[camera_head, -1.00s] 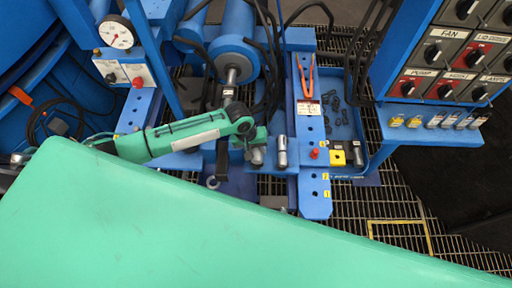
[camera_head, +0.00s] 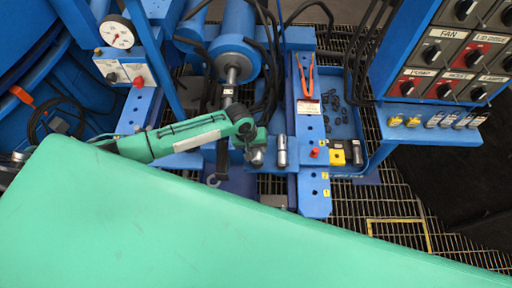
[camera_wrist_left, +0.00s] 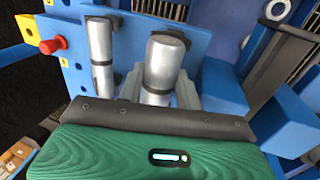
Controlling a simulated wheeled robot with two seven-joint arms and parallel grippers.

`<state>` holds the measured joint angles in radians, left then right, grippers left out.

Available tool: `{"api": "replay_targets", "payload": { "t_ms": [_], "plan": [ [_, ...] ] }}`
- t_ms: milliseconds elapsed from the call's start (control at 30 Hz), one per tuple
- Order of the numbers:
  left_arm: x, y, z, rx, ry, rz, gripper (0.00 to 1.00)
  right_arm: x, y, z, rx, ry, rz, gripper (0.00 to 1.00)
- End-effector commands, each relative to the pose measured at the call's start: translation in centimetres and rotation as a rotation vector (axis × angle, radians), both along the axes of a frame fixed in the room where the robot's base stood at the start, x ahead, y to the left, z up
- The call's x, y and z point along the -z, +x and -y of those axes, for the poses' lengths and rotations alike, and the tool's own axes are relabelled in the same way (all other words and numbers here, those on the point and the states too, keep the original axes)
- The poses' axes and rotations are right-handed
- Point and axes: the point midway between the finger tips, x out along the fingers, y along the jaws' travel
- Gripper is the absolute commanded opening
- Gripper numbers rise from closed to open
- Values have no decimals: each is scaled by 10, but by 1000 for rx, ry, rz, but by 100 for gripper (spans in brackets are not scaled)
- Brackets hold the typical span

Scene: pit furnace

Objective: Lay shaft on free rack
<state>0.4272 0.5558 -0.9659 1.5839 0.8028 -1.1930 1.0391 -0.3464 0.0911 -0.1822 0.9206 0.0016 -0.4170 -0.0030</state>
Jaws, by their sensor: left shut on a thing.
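My left gripper (camera_head: 256,154) comes in from the left on its green arm, over the blue machine frame. It is shut on a short silver metal shaft (camera_wrist_left: 163,62), whose rounded end shows between the grey fingers in the left wrist view. A second silver shaft (camera_head: 281,152) stands just right of my gripper, apart from it; it also shows in the left wrist view (camera_wrist_left: 101,48), with a dark band around it. A blue rack plate (camera_head: 314,199) with yellow number tags lies to the right. I cannot tell which rack is free. My right gripper is out of view.
A blue tray (camera_head: 374,150) with dark small parts lies right of the frame, near a red knob (camera_head: 315,152) and a yellow block (camera_head: 337,157). Red-handled pliers (camera_head: 304,78) lie farther back. A switch panel (camera_head: 450,50) stands far right. Floor grating (camera_head: 400,205) lies in front.

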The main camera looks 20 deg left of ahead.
Motion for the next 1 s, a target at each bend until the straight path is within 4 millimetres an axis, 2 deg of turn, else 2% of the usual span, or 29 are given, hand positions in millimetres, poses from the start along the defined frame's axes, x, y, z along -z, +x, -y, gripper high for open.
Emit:
{"api": "replay_targets", "payload": {
  "t_ms": [433,467,567,600,867,1000],
  "plan": [
    [3,2,1,0,-3,5,0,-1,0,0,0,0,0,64],
    [3,2,1,0,-3,5,37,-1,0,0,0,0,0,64],
    [3,1,1,0,-2,4,56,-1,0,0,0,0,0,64],
    [3,1,0,0,-2,4,60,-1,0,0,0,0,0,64],
    [8,-2,-2,-1,5,-5,60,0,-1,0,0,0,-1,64],
    [8,-2,-3,-1,6,-5,60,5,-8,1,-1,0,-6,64]
  ]
}}
